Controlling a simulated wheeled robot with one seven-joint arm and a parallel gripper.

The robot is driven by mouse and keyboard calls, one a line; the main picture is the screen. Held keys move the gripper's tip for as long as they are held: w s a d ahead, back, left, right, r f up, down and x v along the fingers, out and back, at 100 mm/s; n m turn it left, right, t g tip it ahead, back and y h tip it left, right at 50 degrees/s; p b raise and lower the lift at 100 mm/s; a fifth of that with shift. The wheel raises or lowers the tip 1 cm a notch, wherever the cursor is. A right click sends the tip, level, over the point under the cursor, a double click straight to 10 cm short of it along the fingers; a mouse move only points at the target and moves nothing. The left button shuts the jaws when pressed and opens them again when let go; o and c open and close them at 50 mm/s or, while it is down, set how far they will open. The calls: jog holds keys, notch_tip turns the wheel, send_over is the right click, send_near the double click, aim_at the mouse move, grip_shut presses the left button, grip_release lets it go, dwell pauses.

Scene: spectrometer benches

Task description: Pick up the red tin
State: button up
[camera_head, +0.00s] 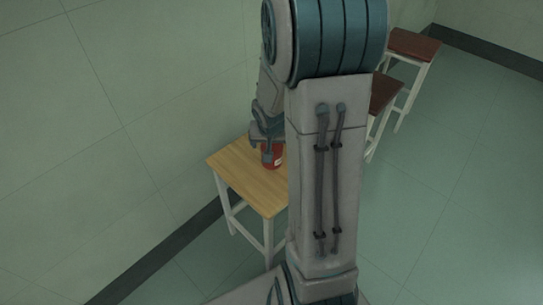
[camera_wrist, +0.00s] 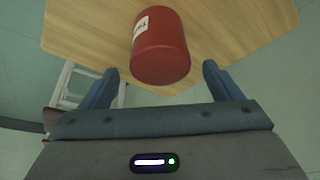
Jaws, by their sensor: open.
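The red tin (camera_head: 277,157) stands on a small wooden-topped table (camera_head: 237,172) in the head view, partly hidden by my gripper and arm. My gripper (camera_head: 267,149) is at the tin, over the table. In the wrist view the red tin (camera_wrist: 161,50) has a white label and lies ahead of and between my two open fingers (camera_wrist: 160,86). There is a gap between the tin and each finger in that view. The light wooden tabletop (camera_wrist: 225,30) shows around the tin.
Two dark-topped stools or tables, one nearer (camera_head: 384,92) and one farther (camera_head: 414,45), stand behind my arm to the right. A pale wall (camera_head: 130,90) runs close along the table's left side. The floor (camera_head: 450,190) at right is clear.

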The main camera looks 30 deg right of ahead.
aim_at(272, 149)
jog(key=b+x, duration=0.2)
jog(key=x, duration=0.3)
jog(key=shift+s+a+f, duration=0.1)
jog(key=shift+c, duration=0.4)
jog(key=c, duration=1.1)
jog(key=shift+o, duration=0.2)
jog(key=shift+r, duration=0.2)
